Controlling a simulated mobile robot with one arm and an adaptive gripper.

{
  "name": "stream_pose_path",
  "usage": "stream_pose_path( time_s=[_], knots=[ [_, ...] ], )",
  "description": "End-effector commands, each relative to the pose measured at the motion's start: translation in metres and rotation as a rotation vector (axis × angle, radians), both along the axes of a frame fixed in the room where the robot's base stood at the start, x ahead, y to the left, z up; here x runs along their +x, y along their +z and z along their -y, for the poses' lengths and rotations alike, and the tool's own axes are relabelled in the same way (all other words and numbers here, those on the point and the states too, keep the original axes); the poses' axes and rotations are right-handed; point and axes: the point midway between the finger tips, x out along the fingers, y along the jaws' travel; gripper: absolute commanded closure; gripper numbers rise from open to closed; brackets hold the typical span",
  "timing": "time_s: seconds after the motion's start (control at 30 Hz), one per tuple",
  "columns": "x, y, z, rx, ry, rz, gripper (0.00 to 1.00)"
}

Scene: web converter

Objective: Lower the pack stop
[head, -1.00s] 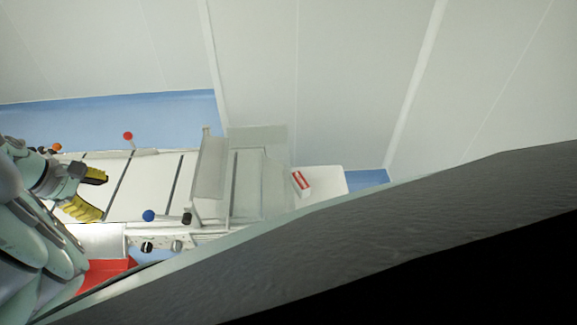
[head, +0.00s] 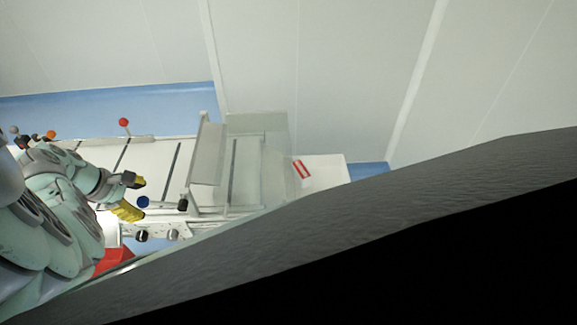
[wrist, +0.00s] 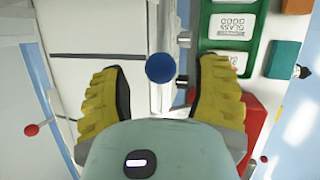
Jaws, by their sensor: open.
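My gripper (head: 138,194), with yellow ridged fingers, is open beside the machine's front edge. A blue ball knob (head: 143,202) sits just off its fingertips in the head view. In the wrist view the blue knob (wrist: 160,67) appears centred between the two finger pads (wrist: 163,80), with a gap on each side. Neither finger seems to touch it; its exact depth is hard to tell. A pale rod runs down from the knob and is partly hidden by my gripper. No part is labelled as the pack stop.
A black knob (head: 183,203) is right of the blue one, beside an upright grey plate (head: 208,150). A red ball knob (head: 124,122) stands on the far side. In the wrist view, a green tray (wrist: 200,40) with labelled white packs and a red surface (wrist: 258,110) lie right.

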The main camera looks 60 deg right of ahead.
Motion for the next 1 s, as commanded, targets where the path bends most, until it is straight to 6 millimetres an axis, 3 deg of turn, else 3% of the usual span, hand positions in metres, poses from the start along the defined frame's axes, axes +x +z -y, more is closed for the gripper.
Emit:
stream_pose_path(
  time_s=[0.3,0.67,0.7,1.0],
  knots=[
    [-0.005,-0.016,0.008,0.002,-0.006,-0.006,0.37],
    [-0.004,-0.018,0.009,0.002,-0.005,0.000,0.37],
    [-0.004,-0.018,0.009,0.002,-0.005,0.000,0.33],
    [-0.004,-0.018,0.009,0.002,-0.004,-0.001,0.64]
  ],
)
